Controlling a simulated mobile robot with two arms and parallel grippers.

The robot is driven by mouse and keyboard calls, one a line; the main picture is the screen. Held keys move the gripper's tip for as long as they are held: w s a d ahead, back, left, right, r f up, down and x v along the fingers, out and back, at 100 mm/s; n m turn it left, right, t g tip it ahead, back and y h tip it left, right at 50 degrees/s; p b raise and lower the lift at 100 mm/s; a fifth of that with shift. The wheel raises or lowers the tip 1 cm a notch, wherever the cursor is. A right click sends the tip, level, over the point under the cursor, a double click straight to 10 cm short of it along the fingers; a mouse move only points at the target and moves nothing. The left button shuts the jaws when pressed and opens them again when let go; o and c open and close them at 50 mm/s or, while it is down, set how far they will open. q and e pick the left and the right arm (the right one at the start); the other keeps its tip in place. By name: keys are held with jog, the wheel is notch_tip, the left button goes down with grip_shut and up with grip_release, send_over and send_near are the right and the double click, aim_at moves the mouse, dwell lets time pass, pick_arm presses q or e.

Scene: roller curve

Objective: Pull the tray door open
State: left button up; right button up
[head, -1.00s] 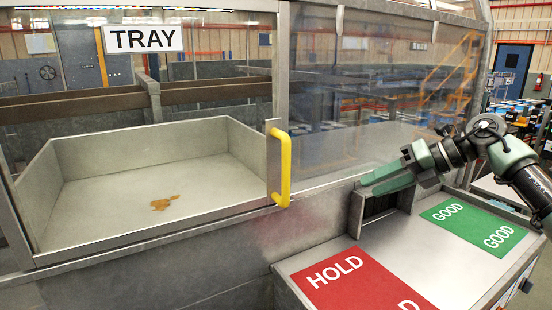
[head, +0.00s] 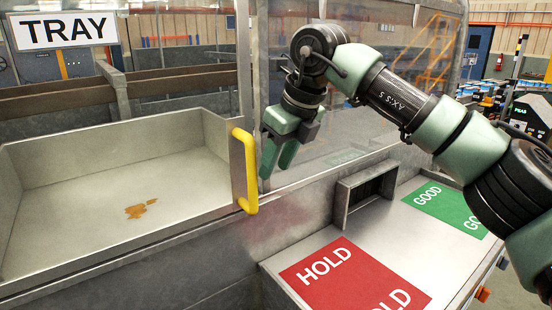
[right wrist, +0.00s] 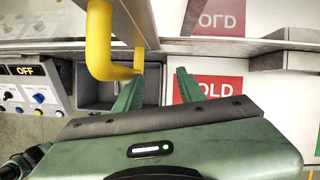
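The tray door is a clear panel in a grey metal frame, with a yellow upright handle (head: 246,172) on its right edge. The handle also shows in the right wrist view (right wrist: 98,42). Behind the panel is a shallow grey tray (head: 60,165) with a brown stain. My right gripper (head: 277,165) points down just right of the handle, its green fingers apart and empty. In the right wrist view the fingers (right wrist: 157,88) are spread, with the handle left of them and its bent end near the left fingertip. My left gripper is out of view.
A TRAY sign (head: 62,30) is at the upper left. A shelf at the right has a red HOLD mat (head: 335,275), a green GOOD mat (head: 445,203) and a dark slot (head: 365,192). A control box (right wrist: 30,88) shows in the right wrist view.

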jog(key=shift+w+a+f, duration=0.55)
jog(key=shift+w+a, duration=0.15)
jog(key=shift+w, duration=0.15)
jog(key=shift+s+d+r, duration=0.15)
jog(key=shift+s+d, duration=0.05)
jog(key=shift+s, duration=0.1)
jog(key=c, duration=0.4)
jog(key=shift+s+d+r, duration=0.1)
jog(key=shift+s+d, duration=0.05)
grip_shut()
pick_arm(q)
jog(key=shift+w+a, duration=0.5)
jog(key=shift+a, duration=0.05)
pick_arm(e)
jog(key=shift+w, duration=0.25)
jog(key=shift+s, duration=0.1)
